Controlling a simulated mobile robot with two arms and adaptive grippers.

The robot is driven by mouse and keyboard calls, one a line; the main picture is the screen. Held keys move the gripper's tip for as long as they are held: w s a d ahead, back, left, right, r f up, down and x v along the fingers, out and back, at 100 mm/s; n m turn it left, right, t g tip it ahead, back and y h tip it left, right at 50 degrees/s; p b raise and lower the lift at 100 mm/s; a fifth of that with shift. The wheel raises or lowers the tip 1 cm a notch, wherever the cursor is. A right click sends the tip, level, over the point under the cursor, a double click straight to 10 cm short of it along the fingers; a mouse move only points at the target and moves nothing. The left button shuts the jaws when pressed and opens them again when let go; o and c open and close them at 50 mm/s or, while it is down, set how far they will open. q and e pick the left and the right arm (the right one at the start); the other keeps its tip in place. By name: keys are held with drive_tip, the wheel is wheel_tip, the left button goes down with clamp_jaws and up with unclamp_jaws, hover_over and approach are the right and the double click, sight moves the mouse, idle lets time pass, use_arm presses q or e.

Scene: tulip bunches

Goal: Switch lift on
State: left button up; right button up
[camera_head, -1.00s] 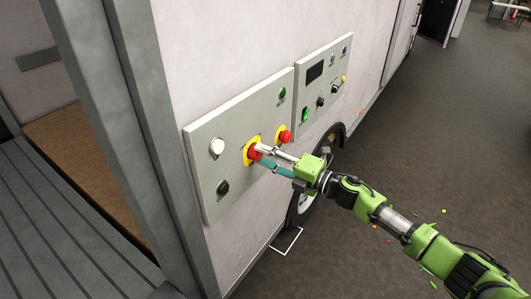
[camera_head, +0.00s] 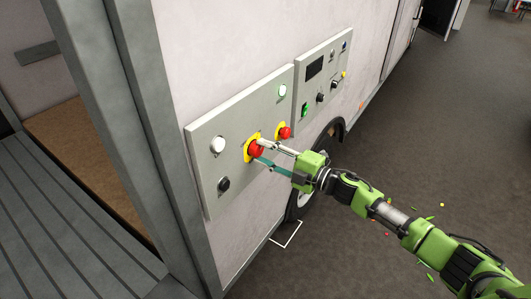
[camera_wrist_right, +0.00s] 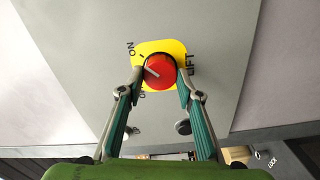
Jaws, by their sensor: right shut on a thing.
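The red lift knob (camera_head: 256,149) sits on a yellow plate on the left grey control panel (camera_head: 205,160). In the wrist view the red knob (camera_wrist_right: 160,72) has a white mark slanting to the upper left, towards the ON side. ON and LIFT are legible on its yellow plate (camera_wrist_right: 176,47); the OFF label is partly hidden by a finger. My right gripper (camera_head: 266,153) is shut on the knob, one finger on each side (camera_wrist_right: 157,88). A round lamp (camera_head: 282,91) at the panel's upper right glows pale green-white. My left gripper is not in view.
A second red knob (camera_head: 284,132) on yellow is close to the right. A white button (camera_head: 217,145) and a black knob (camera_head: 224,184) are on the left. Another panel (camera_head: 324,70) adjoins further right. Open floor (camera_head: 440,120) lies to the right.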

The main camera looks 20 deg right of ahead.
drive_tip(key=o, duration=1.1)
drive_tip(key=v, duration=1.2)
drive_tip(key=shift+d, duration=0.1)
